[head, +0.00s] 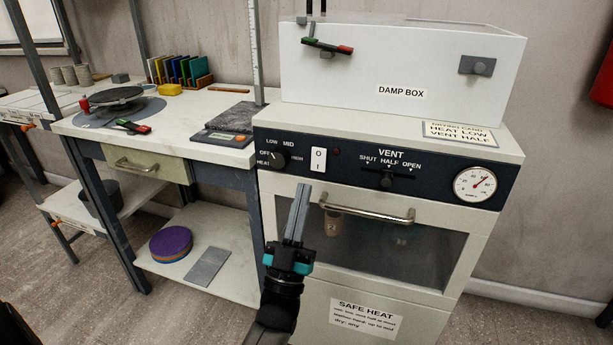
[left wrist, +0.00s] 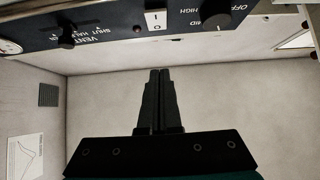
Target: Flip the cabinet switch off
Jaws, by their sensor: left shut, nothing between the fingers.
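The cabinet switch (head: 318,161) is a white rocker marked O at the top and I at the bottom, on the dark control panel (head: 352,178) of the drying cabinet. I cannot tell which side is pressed in. A small dark red lamp (head: 336,152) beside it looks unlit. My left gripper (head: 302,188) is shut and empty, its fingers pointing up just below and left of the switch, in front of the panel's lower edge. In the left wrist view the switch (left wrist: 156,20) appears upside down, beyond the shut fingertips (left wrist: 160,71), with a gap visible. My right gripper is not in view.
The heat knob (head: 279,158) sits left of the switch and the vent slider (head: 387,181) right of it. The oven door handle (head: 355,208) sticks out below the panel. A damp box (head: 400,75) stands on top. A workbench (head: 180,110) adjoins on the left.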

